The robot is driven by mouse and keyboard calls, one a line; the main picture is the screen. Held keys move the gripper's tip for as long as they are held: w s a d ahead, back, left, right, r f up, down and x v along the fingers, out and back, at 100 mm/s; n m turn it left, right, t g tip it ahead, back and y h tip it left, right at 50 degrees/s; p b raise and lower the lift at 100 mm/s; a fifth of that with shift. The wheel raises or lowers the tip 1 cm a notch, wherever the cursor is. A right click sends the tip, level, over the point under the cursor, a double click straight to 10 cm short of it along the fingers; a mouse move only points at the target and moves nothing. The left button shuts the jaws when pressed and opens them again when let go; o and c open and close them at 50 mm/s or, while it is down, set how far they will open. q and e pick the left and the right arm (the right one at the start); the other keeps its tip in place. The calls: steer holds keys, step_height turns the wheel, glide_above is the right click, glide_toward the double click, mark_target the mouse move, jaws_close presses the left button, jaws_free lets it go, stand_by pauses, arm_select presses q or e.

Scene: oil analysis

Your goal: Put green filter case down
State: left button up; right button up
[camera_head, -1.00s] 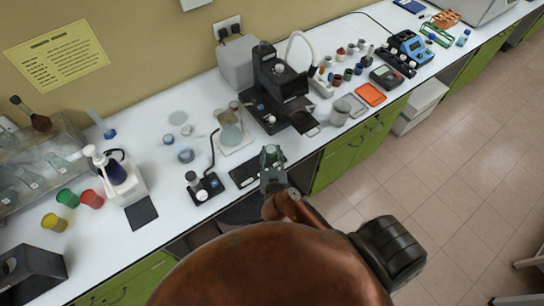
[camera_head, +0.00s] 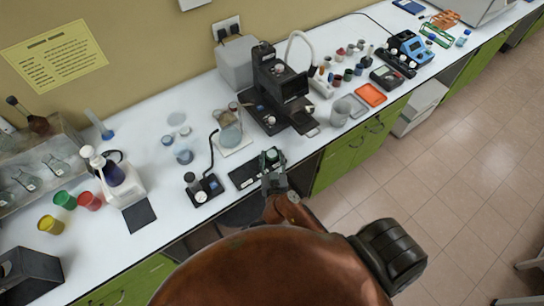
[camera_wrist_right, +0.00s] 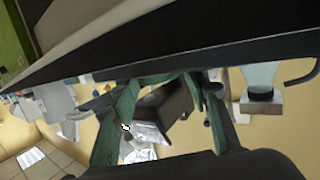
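My right gripper (camera_head: 271,160) is at the front edge of the white counter, over the black slotted tray. A small dark green round piece shows at its fingertips. I cannot tell for sure whether this is the green filter case or part of the fingers. In the right wrist view the two green fingers of my right gripper (camera_wrist_right: 168,88) stand apart, and the dark counter edge (camera_wrist_right: 200,55) cuts across their tips. What lies between the tips is hidden. My left gripper is not in view.
The black tray (camera_head: 240,178) lies at the counter edge. A black microscope-like device (camera_head: 275,85) stands behind, with a flask (camera_head: 229,130) on a white plate. A small black stand (camera_head: 203,188) is to the left. An orange tray (camera_head: 370,94) and several small coloured cups are to the right.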

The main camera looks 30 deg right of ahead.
steer(key=shift+o, duration=0.7)
steer(key=shift+r, duration=0.1)
steer(key=v, duration=1.2)
steer(key=shift+p, duration=0.3)
